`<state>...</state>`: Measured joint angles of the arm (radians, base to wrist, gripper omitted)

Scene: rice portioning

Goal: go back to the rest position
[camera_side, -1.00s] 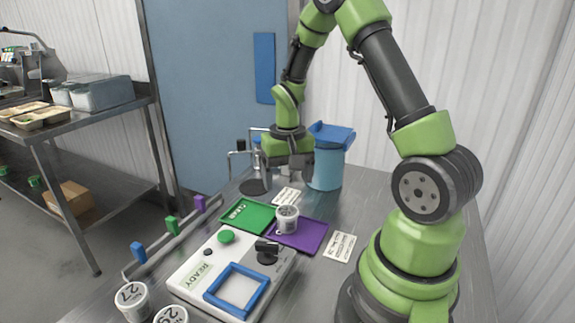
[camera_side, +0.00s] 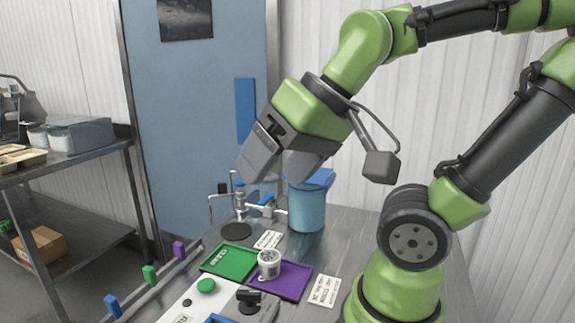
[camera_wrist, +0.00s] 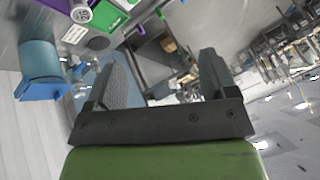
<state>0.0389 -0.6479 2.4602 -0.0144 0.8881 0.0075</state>
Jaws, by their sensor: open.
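My gripper (camera_side: 282,165) is raised above the table in the side view, tilted with its jaws pointing down and to the left. In the wrist view its two fingers (camera_wrist: 165,80) stand apart with nothing between them. The cup also shows in the wrist view (camera_wrist: 80,13), away from my fingers.
A blue bin (camera_side: 306,208) with a blue lid stands at the back of the table. A white device with a green button (camera_side: 206,286) is at the front. Blue, green and purple clips (camera_side: 149,274) line the left edge. A steel shelf (camera_side: 70,158) stands at the far left.

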